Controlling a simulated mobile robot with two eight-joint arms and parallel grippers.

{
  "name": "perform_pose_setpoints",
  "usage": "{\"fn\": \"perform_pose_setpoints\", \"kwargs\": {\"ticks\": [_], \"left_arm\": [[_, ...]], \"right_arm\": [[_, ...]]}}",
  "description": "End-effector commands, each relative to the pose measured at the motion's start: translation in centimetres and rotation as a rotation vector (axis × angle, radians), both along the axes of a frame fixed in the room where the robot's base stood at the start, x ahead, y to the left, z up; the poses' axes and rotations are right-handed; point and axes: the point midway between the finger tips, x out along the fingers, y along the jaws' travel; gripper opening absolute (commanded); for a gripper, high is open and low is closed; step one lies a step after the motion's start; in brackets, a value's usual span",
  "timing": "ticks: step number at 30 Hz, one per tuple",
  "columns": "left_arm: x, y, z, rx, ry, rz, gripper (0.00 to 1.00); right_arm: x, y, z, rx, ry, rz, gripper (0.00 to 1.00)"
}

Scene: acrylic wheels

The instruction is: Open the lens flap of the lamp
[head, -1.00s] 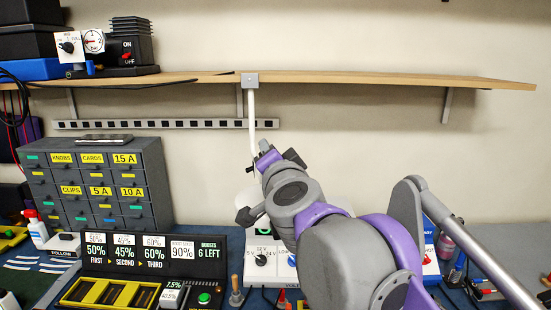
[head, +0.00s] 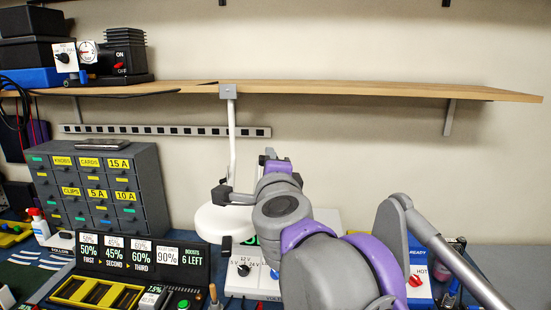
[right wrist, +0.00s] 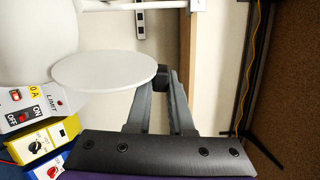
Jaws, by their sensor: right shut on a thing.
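The lamp hangs from the shelf on a white stem (head: 232,140). Its white round head or flap (head: 222,222) shows left of my right arm; I cannot separate the two there. In the right wrist view the lens flap is a flat white disc (right wrist: 103,70), with the rounded white lamp body (right wrist: 35,30) beside it. My right gripper (right wrist: 160,86) is shut on a small dark block (right wrist: 158,71) at the flap's edge. In the head view the gripper (head: 236,197) comes in from the right, at the white shape's upper edge. My left gripper is out of view.
The wooden shelf (head: 380,89) runs above the lamp. A grey drawer cabinet (head: 95,185) stands at left, with a black display panel (head: 140,255) in front. Control boxes, including a yellow one (right wrist: 50,138), crowd the bench below the lamp.

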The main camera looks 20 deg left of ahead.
Motion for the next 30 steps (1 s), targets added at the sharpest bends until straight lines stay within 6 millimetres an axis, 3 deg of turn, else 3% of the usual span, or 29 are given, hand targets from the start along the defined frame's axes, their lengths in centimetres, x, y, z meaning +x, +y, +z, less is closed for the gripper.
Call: {"fn": "perform_pose_setpoints", "kwargs": {"ticks": [8,9,14,24,30], "left_arm": [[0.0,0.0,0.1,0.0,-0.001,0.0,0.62],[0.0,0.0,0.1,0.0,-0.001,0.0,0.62],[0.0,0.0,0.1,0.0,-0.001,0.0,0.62],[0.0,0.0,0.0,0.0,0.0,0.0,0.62],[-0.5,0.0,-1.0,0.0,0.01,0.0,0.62]], "right_arm": [[0.0,0.1,-0.1,0.031,0.016,-0.004,0.0],[0.0,0.1,-0.1,0.03,0.016,-0.004,0.21],[-0.1,0.1,-0.1,0.03,0.016,-0.003,0.5],[-0.3,0.0,-0.1,0.03,0.016,-0.001,0.5],[-2.8,-1.3,-0.4,0.03,0.018,0.001,0.5]]}}
